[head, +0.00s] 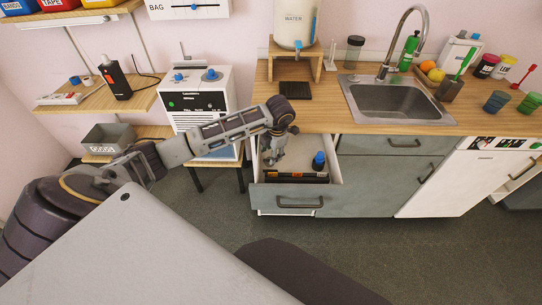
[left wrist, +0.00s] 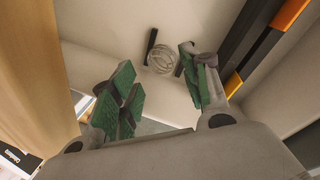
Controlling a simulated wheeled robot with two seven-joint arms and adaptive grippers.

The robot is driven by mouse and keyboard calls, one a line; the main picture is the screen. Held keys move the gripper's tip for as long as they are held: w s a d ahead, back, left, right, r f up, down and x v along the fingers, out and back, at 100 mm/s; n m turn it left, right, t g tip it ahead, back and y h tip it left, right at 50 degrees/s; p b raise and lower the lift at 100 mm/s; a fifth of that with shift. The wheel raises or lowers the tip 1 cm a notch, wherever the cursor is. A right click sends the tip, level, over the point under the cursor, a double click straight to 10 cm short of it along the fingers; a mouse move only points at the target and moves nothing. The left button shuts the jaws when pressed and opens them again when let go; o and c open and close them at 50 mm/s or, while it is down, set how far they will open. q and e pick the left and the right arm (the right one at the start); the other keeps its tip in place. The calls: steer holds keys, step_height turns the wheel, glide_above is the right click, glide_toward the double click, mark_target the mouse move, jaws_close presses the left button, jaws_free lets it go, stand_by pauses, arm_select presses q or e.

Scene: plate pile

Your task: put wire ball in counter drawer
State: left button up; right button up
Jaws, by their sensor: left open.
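The counter drawer (head: 300,203) stands pulled open under the counter at the left of the sink. My left gripper (head: 270,160) hangs down over the left part of the open drawer. In the left wrist view this gripper (left wrist: 163,88) is open, its green pads apart with nothing between them. The wire ball (left wrist: 161,58), a small coil of pale wire, lies on the drawer's light floor (left wrist: 215,22) beyond the fingertips. I cannot make out the ball in the head view. My right gripper is out of view.
The drawer also holds a dark bar with orange bands (left wrist: 265,48) and a blue-capped bottle (head: 319,161). A short black piece (left wrist: 151,42) lies beside the ball. The wooden counter edge (head: 345,130) is close behind the gripper. A water dispenser (head: 294,22) stands above.

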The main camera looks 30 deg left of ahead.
arm_select(q)
step_height(320, 180, up, 9)
steer(key=d, duration=0.1)
steer(key=shift+s+d+r, duration=0.15)
steer(key=shift+s+d, duration=0.25)
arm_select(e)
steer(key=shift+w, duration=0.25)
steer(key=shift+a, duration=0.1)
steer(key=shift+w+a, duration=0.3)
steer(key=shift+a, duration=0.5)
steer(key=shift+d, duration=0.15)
